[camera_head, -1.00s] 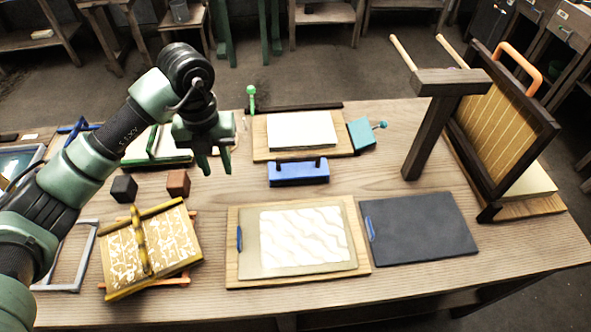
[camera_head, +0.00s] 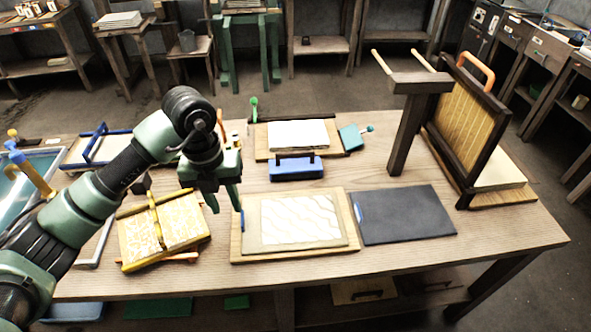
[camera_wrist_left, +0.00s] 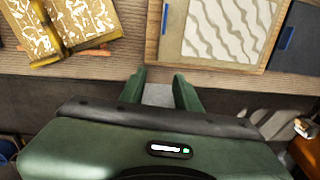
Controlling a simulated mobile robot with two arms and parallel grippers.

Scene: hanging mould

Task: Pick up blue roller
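The blue roller (camera_head: 297,170), a long blue block with a dark handle on top, lies on the wooden table in the head view, behind the board with the wavy white sheet. My left gripper (camera_head: 225,206) is in front and to the left of it in the picture, by the left edge of that board, and does not touch the roller. Its two green fingers are apart with nothing between them, as the left wrist view (camera_wrist_left: 160,88) also shows. The roller is not in the wrist view. My right gripper is not in view.
The wavy-patterned sheet (camera_head: 295,218) lies on a board at the front, with a dark slab (camera_head: 405,215) to its right. A yellow patterned frame (camera_head: 180,222) is at left. A tall dark wooden frame (camera_head: 490,125) stands at right. A teal block (camera_head: 351,137) sits behind the roller.

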